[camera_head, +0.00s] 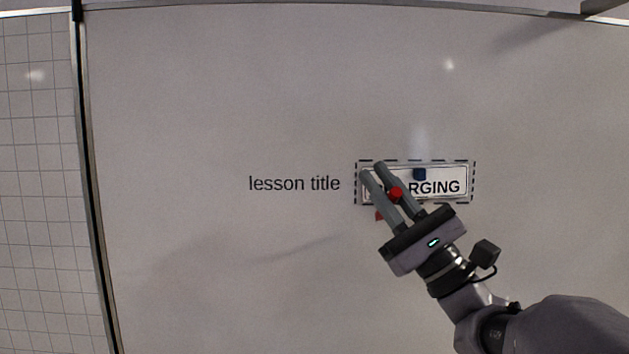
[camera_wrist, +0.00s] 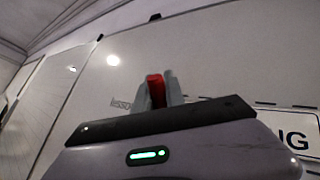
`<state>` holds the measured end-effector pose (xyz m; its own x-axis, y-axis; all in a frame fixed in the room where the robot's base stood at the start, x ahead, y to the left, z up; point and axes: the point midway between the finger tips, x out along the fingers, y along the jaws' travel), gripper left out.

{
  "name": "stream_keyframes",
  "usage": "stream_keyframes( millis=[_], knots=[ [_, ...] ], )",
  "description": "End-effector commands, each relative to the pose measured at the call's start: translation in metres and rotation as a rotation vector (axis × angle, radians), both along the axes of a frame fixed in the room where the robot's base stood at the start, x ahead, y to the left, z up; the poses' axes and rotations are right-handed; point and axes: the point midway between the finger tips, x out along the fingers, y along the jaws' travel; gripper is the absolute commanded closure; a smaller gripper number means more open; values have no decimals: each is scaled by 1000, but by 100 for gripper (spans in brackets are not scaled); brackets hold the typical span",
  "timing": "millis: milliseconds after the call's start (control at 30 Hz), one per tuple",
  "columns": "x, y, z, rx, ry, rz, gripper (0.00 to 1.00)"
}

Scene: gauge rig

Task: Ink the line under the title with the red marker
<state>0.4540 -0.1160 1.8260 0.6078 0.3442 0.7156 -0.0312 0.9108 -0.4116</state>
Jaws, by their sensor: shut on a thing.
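The whiteboard (camera_head: 200,100) fills most of the head view. A title card (camera_head: 462,174) reading "...RGING" sits inside a dashed box right of the words "lesson title" (camera_head: 294,184). A dark blue magnet (camera_head: 419,174) is on the card. My gripper (camera_head: 372,170) is shut on the red marker (camera_head: 396,192), in front of the card's left part, hiding its first letters. In the wrist view the red marker (camera_wrist: 156,90) stands between the fingers. A small red patch (camera_head: 379,215) shows just below the box's left end. Whether the marker touches the board cannot be told.
A gridded wall panel (camera_head: 38,180) lies left of the board's dark vertical edge (camera_head: 95,200). The board's top rail (camera_head: 300,8) runs along the upper edge. My arm covers the lower right.

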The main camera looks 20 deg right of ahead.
Motion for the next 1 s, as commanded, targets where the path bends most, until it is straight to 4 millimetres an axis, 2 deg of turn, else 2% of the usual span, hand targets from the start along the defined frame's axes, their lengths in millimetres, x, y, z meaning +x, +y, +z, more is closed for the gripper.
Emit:
stream_keyframes(
  millis=[433, 1000],
  knots=[
    [0, 0, 0, 0, 0, 0, 100],
    [11, -3, 0, 0, 0, 0, 100]
  ],
)
